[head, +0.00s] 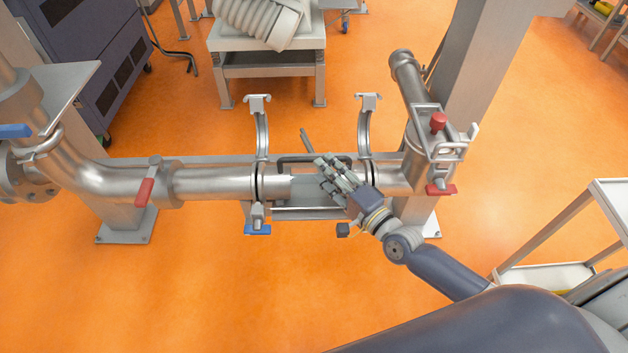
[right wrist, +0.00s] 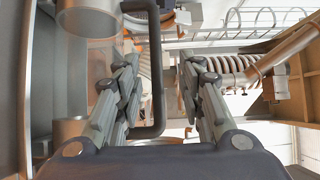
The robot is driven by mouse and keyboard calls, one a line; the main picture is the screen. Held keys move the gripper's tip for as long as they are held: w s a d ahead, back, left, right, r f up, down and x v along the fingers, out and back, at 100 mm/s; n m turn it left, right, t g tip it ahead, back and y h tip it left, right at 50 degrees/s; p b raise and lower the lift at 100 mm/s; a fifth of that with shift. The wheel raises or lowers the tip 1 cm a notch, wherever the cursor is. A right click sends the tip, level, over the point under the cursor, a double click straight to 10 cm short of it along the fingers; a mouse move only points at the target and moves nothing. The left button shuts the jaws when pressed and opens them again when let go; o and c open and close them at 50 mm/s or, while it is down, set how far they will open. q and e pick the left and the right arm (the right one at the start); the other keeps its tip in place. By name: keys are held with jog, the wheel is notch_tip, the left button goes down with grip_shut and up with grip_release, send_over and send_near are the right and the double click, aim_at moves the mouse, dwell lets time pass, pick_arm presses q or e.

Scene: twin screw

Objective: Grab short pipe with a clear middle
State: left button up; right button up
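The short pipe (head: 275,187) lies level in the pipe line, between two opened clamps. Its metal ends and see-through middle show at left in the right wrist view (right wrist: 88,18). A black U-shaped handle (head: 292,158) runs along the pipe's far side. In the right wrist view the handle (right wrist: 154,70) appears between my right gripper's fingers. My right gripper (head: 326,170) is over the right half of the pipe and hides part of it. Its fingers (right wrist: 158,70) are spread, with gaps beside the handle. My left gripper is out of view.
The left clamp (head: 263,130) and right clamp (head: 363,125) stand open with raised upper halves. A vertical pipe with a red knob (head: 438,121) is at right. A valve with a red lever (head: 145,191) is at left. Orange floor is clear in front.

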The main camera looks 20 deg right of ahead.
aim_at(314, 158)
jog(key=shift+f+x, duration=0.15)
jog(key=shift+x, duration=1.25)
jog(key=shift+f+x, duration=0.1)
jog(key=shift+x, duration=1.35)
jog(key=shift+d, duration=0.1)
grip_shut()
jog(key=shift+w+r, duration=0.1)
jog(key=shift+r, duration=0.15)
